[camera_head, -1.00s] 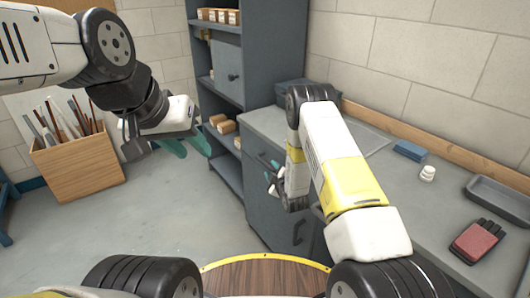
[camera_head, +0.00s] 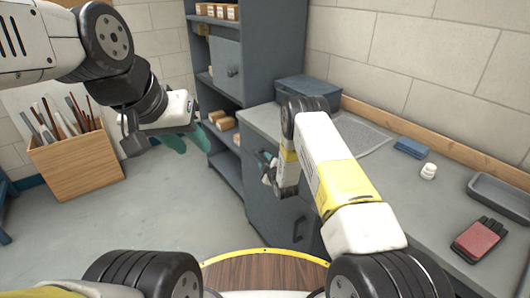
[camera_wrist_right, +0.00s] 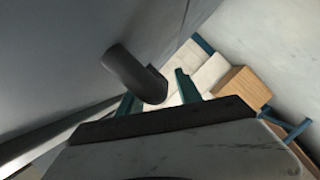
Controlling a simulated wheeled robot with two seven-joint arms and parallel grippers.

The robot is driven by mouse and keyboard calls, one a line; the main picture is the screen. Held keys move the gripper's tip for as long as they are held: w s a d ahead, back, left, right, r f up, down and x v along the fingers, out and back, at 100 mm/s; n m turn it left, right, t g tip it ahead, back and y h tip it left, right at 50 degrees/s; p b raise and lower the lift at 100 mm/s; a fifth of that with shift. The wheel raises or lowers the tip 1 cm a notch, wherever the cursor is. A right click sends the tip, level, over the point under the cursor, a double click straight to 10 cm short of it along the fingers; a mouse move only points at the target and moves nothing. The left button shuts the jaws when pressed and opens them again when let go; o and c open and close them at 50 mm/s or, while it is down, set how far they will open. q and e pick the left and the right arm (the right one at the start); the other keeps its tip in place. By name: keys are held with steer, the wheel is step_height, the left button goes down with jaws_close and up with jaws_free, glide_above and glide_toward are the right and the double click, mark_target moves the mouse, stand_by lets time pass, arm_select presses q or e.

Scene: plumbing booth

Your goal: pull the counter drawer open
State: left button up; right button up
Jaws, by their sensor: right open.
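The grey counter (camera_head: 440,200) runs along the right wall. Its drawer front is mostly hidden behind my right arm in the head view. In the right wrist view a dark bar handle (camera_wrist_right: 132,72) stands out from the grey front panel (camera_wrist_right: 60,60), which looks closed. My right gripper (camera_head: 268,166) is at the counter front, just below the top edge. Its teal fingers (camera_wrist_right: 158,92) are apart, with the handle's end appearing between them; I cannot tell whether they touch. My left gripper (camera_head: 195,140) hangs in free air at the left, teal fingers apart and empty.
A lower door handle (camera_head: 299,229) sits on the cabinet below. A blue-grey box (camera_head: 308,90), a blue block (camera_head: 411,148), a white stack (camera_head: 428,172), a tray (camera_head: 500,196) and a red glove (camera_head: 480,239) are on the counter. A wooden bin (camera_head: 75,168) stands left; the floor between is clear.

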jaws_close()
stand_by(1.3)
